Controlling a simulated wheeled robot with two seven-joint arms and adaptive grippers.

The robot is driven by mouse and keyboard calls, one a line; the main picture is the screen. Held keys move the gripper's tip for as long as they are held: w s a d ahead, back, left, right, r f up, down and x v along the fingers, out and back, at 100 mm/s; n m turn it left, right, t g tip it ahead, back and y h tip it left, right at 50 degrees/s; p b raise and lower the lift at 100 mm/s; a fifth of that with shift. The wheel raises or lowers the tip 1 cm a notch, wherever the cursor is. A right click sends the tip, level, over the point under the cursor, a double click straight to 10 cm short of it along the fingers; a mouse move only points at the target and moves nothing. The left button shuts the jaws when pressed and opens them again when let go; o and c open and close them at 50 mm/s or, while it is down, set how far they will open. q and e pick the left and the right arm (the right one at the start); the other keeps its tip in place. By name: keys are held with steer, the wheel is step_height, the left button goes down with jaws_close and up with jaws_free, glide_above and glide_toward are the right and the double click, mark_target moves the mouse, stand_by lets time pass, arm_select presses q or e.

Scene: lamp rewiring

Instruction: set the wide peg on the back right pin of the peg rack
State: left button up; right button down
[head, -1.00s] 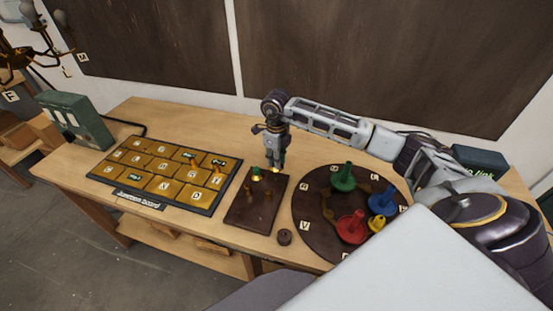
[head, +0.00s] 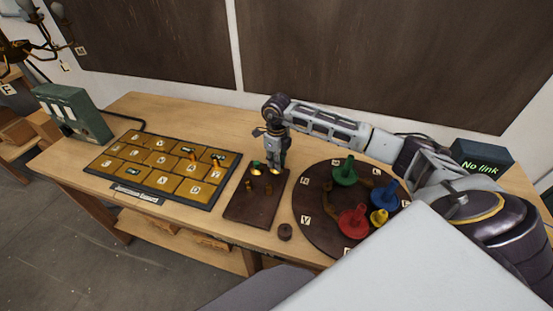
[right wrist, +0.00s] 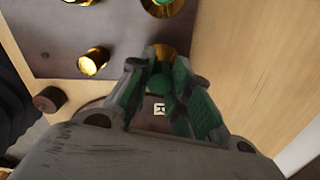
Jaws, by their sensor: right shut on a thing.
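The peg rack (head: 246,208) is a dark brown square board on the bench with gold pins. A peg with a green top and gold base (head: 256,170) stands at its back left. Two gold pins (head: 268,189) show at the front. My right gripper (head: 276,166) points down over the back right corner and is shut on the wide peg. In the right wrist view, the peg's green top (right wrist: 158,83) is between the green-padded fingers, with gold (right wrist: 164,52) beyond. The fingers hide the back right pin, so I cannot tell if peg and pin touch. My left gripper is out of view.
A round dark disc (head: 318,232) with green, blue, red and yellow pieces lies right of the rack. A small dark cylinder (head: 285,231) stands in front. A gold-tiled board (head: 165,172) is to the left. A "No link" box (head: 482,158) stands at back right.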

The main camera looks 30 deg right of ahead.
steer(key=shift+f+b, duration=0.5)
steer(key=shift+f, duration=0.75)
steer(key=shift+f+b, duration=0.45)
steer(key=shift+f, duration=0.1)
steer(key=c, duration=1.2)
jaws_free()
steer(key=shift+c, duration=0.2)
steer(key=shift+r, duration=0.15)
steer(key=shift+r, duration=5.85)
